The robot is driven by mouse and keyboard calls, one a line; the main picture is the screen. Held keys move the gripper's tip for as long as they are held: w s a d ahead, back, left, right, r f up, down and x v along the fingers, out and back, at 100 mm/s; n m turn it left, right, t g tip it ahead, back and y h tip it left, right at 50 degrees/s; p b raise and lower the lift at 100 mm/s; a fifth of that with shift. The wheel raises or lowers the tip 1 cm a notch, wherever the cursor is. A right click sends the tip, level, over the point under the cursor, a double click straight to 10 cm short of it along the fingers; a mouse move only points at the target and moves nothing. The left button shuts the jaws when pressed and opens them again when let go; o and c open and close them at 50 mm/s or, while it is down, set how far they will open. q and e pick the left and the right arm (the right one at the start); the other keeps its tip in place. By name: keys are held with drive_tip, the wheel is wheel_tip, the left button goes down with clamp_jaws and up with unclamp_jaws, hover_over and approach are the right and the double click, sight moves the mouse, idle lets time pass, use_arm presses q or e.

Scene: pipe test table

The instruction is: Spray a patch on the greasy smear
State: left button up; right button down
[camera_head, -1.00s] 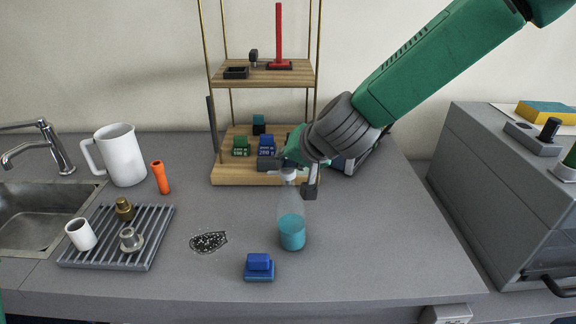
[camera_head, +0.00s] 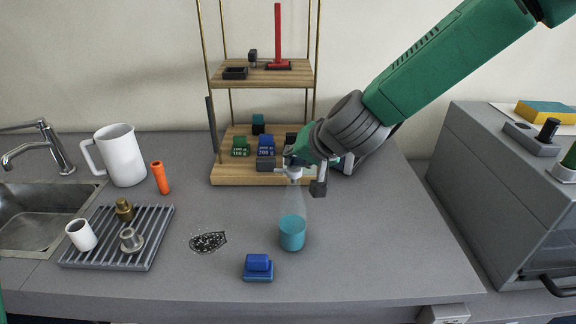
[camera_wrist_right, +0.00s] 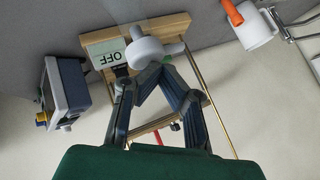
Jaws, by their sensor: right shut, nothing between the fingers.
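The spray bottle (camera_head: 292,234) stands upright on the counter, with teal liquid low in a clear body. Its white spray head (camera_head: 294,173) is at my right gripper (camera_head: 303,172), which partly covers it. The greasy smear (camera_head: 208,242), a dark speckled patch with a pale outline, lies left of the bottle. In the right wrist view, the fingers of my right gripper (camera_wrist_right: 158,72) are closed with nothing between them, right by the white spray head (camera_wrist_right: 153,50). I cannot tell whether they touch it. My left gripper is out of view.
A blue block (camera_head: 258,267) sits in front of the bottle. A drying rack (camera_head: 140,250) with a white cup stands left of the smear. A white pitcher (camera_head: 121,156), an orange marker-like tube (camera_head: 160,178) and a wooden shelf (camera_head: 235,174) stand behind. Grey cabinet (camera_head: 500,190) at right.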

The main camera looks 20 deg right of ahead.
drive_tip(key=r+p, duration=0.2)
drive_tip(key=d+r+p, duration=0.1)
drive_tip(key=r+p, duration=0.1)
drive_tip(key=r, duration=0.1)
drive_tip(key=shift+d, duration=0.1)
drive_tip(key=shift+a+r+p, duration=0.3)
drive_tip(key=shift+r+p, duration=0.1)
drive_tip(key=shift+r, duration=0.1)
drive_tip(key=shift+a, duration=0.2)
drive_tip(key=shift+d, duration=0.1)
drive_tip(key=shift+d, duration=0.3)
drive_tip(key=shift+d, duration=0.1)
drive_tip(key=shift+a, duration=0.4)
drive_tip(key=shift+d, duration=0.25)
drive_tip(key=shift+a+f, duration=0.1)
